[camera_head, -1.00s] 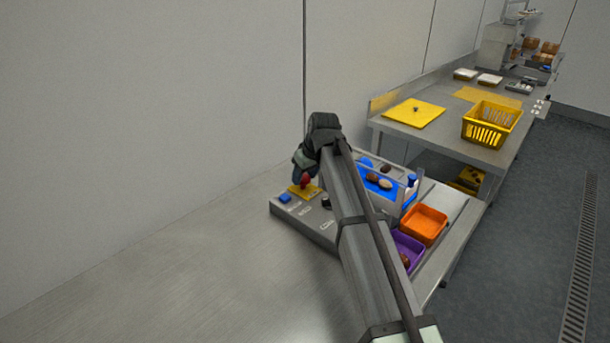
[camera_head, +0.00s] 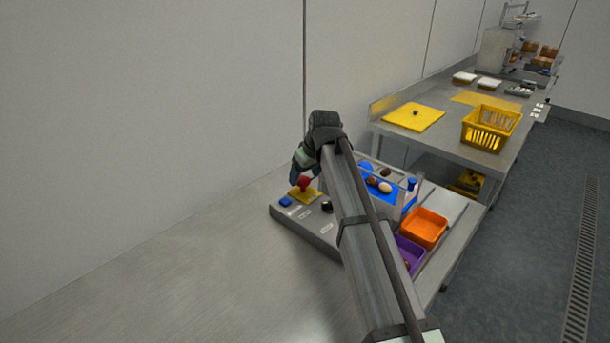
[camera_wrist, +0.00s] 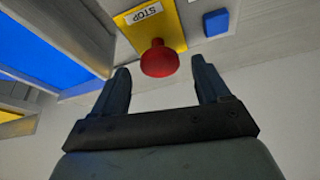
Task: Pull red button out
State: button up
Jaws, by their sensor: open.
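The red button (camera_head: 305,182) is a mushroom-shaped knob on a yellow plate (camera_head: 309,196) on a grey control box (camera_head: 325,228). My gripper (camera_wrist: 165,75) is open, with one dark finger on each side of the red button and visible gaps to both. In the head view my gripper (camera_head: 300,178) is at the button, partly hidden by my own arm.
A blue button (camera_head: 285,201) and a black knob (camera_head: 327,206) sit on the same box. A blue sorting tray with dates (camera_head: 378,185), an orange bin (camera_head: 424,228) and a purple bin (camera_head: 409,252) stand to the right. The bench at left is clear.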

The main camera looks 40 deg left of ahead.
jog(key=w+v, duration=0.1)
jog(key=v, duration=1.2)
jog(key=shift+s, duration=0.5)
jog(key=shift+r, duration=0.1)
